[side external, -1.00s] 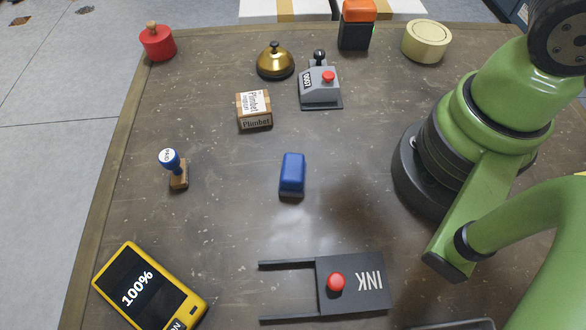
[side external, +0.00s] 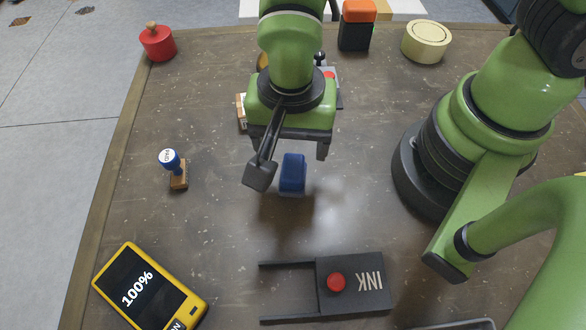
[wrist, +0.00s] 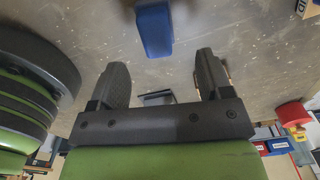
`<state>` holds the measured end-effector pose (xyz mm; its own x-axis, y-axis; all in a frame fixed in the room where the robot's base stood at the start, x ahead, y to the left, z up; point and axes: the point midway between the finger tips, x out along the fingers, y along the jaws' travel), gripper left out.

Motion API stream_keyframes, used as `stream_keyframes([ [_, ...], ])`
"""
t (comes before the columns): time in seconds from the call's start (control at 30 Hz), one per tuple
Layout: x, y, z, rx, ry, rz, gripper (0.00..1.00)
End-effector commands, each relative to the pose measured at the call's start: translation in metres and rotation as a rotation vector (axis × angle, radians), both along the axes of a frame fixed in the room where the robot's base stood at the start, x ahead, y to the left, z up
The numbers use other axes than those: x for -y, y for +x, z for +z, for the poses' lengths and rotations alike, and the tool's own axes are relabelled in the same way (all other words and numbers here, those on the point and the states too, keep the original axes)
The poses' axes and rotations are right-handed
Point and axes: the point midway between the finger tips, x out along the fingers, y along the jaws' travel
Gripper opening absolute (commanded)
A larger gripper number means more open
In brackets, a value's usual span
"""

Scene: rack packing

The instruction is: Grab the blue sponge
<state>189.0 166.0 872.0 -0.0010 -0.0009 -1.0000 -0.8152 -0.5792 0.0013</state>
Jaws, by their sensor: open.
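The blue sponge (side external: 292,173) is a small rounded block on the brown table, near its middle. In the side view my gripper (side external: 292,168) is over the sponge, with its fingers spread to either side in the picture; I cannot tell its exact height. In the wrist view the sponge (wrist: 155,30) shows at the top, beyond the open fingertips (wrist: 160,62) and apart from them. The jaws are open and hold nothing.
A red pot (side external: 157,43) and a cream round tin (side external: 426,42) stand at the back. My arm partly hides a small box, bell and grey stamper.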

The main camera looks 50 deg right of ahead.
Motion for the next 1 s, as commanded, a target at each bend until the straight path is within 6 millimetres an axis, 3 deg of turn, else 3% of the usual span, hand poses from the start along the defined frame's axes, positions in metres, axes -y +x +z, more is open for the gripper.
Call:
stream_keyframes([
  [0.27,-0.001,-0.003,-0.021,-0.002,-0.001,0.002,0.72],
  [0.53,-0.004,-0.007,-0.057,-0.002,-0.002,-0.001,0.72],
  [0.87,-0.004,-0.006,-0.063,0.002,0.001,-0.001,0.72],
  [1.0,-0.004,-0.006,-0.063,0.002,0.001,0.0,0.45],
])
